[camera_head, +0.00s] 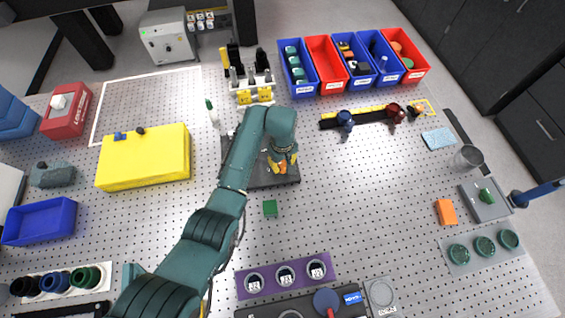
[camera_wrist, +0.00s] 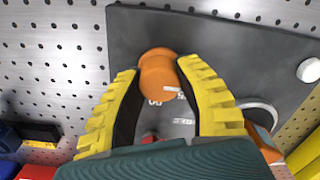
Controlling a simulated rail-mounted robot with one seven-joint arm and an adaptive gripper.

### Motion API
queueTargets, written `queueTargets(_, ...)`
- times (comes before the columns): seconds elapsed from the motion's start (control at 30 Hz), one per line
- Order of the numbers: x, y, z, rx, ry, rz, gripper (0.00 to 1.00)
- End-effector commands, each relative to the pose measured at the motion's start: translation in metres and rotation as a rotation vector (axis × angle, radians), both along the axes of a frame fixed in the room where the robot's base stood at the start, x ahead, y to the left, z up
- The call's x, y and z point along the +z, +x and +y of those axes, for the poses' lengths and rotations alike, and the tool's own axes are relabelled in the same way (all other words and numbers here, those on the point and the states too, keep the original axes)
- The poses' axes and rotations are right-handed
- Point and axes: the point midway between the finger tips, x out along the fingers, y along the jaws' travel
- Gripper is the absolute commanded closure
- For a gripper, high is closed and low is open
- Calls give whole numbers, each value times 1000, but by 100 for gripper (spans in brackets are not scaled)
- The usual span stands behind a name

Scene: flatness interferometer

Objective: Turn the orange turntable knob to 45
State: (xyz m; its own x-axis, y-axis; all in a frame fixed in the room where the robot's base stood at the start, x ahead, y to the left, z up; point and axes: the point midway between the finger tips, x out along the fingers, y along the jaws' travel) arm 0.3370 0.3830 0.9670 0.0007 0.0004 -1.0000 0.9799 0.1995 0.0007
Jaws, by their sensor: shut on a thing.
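The orange turntable knob (camera_wrist: 159,80) stands on a dark grey plate (camera_wrist: 232,55) in the wrist view. My gripper (camera_wrist: 158,68) has its two yellow ribbed fingers on either side of the knob and is shut on it. Small white scale markings show on the plate just below the knob. They are too small and too hidden to read a setting. In the head view my gripper (camera_head: 282,166) is low over the dark plate (camera_head: 262,181), and my arm hides part of it.
A white round part (camera_wrist: 309,70) sits on the plate at the right of the wrist view. The board to the right is mostly clear.

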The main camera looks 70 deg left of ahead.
Motion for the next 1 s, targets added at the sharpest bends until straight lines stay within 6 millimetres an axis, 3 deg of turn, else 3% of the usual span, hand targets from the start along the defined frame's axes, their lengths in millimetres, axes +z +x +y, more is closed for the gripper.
queueTargets(0.27, 0, -1, -1, -96, -2, 2, 100)
queueTargets(1.0, -2, -1, -1, -659, -2, 2, 100)
